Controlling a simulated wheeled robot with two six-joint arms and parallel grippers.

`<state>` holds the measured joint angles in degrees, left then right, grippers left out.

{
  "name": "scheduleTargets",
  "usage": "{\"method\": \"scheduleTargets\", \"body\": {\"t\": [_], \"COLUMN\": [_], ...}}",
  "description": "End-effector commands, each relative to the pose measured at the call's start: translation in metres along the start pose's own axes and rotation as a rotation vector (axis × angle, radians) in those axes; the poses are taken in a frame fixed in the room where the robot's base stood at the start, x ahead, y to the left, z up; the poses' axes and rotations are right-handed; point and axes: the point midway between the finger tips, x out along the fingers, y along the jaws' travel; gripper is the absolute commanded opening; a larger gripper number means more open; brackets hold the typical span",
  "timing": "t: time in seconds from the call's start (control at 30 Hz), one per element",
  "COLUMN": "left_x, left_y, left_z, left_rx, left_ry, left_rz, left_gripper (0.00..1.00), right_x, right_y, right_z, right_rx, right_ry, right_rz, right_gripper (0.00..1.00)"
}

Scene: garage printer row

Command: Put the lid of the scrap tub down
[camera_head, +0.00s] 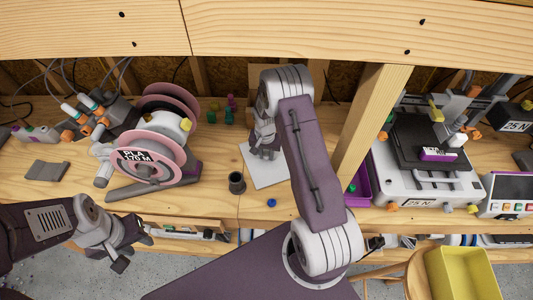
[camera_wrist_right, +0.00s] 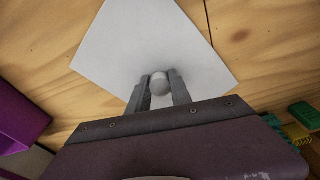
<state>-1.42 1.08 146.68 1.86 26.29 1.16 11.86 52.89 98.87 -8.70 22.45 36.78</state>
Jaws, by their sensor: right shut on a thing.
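The lid (camera_head: 262,178) is a flat white square plate with a round grey knob (camera_wrist_right: 160,85) in its middle. My right gripper (camera_head: 266,153) points down over it, and in the right wrist view its fingers (camera_wrist_right: 160,92) are shut on the knob. The lid is at or just above the bench top; I cannot tell whether it touches. A purple open tub (camera_head: 360,190) stands right of the lid, partly behind my right arm; its edge also shows in the right wrist view (camera_wrist_right: 18,115). My left gripper (camera_head: 135,252) is open and empty at the bench's front edge.
A dark cup (camera_head: 236,183) and a blue cap (camera_head: 271,203) stand near the lid. A spool holder (camera_head: 150,160) is at left, a printer (camera_head: 425,175) at right beyond a wooden post (camera_head: 365,125). Small green pieces (camera_head: 228,116) lie behind. A yellow bin (camera_head: 462,275) is at front right.

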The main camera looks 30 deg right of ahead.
Motion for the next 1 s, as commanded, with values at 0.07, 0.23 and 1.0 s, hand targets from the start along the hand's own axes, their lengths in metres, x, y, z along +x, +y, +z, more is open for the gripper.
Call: {"method": "scheduleTargets", "body": {"t": [0.07, 0.23, 1.0], "left_x": [0.0, 0.002, 0.006], "left_y": [0.0, 0.0, 0.0], "left_z": [0.0, 0.0, 0.001], "left_rx": [0.0, 0.0, 0.0], "left_ry": [0.0, 0.0, 0.0], "left_rz": [0.0, 0.0, 0.0], "left_gripper": [0.36, 0.36, 0.36], "right_x": [0.0, 0.002, -0.053], "right_y": [0.0, 0.0, 0.0], "right_z": [-0.001, 0.0, -0.001], "right_rx": [0.0, 0.0, 0.0], "right_ry": [0.001, 0.001, 0.005], "right_rz": [-0.001, -0.001, -0.003], "right_gripper": [0.0, 0.0, 0.47]}}
